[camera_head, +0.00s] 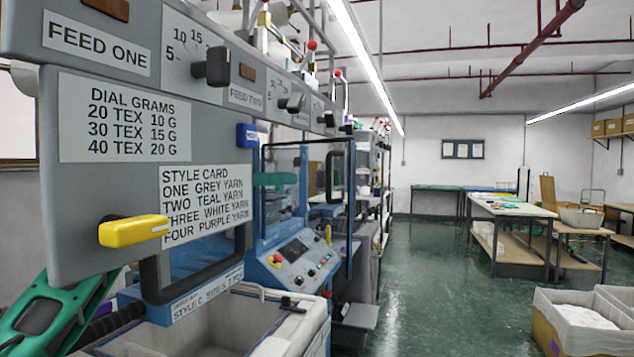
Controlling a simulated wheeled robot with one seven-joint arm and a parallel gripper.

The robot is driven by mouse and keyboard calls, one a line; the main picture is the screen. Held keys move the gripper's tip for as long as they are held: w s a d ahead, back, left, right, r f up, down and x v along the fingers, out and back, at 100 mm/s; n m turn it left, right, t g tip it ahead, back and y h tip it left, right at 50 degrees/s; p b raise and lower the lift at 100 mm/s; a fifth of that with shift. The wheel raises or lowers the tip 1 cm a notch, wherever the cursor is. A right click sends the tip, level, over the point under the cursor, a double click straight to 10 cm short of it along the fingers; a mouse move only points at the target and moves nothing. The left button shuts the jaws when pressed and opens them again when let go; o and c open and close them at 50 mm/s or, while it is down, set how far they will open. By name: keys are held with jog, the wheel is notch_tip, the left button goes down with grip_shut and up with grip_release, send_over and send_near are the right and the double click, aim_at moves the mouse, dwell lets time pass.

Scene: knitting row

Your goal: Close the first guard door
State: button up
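A knitting machine with a large grey panel (85,195) fills the left side. The panel carries the FEED ONE label, a style card and a yellow lever (133,230). A thick black handle (152,280) shows below it, over a blue, partly clear part; whether this is the first guard door is unclear. Farther back, a clear guard panel with a dark frame (351,210) and a black handle (335,176) stands out from a blue machine. It looks swung open, but its hinge is hidden. A green and black part, probably my arm, shows at lower left. No gripper fingers show.
A lined bin (312,330) stands below the near machine. A blue control console (292,262) is behind it. The green floor (430,290) is clear in the middle aisle. A table (512,209) and a cardboard box (560,335) stand on the right.

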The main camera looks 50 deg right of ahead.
jog(key=x, duration=1)
grip_shut()
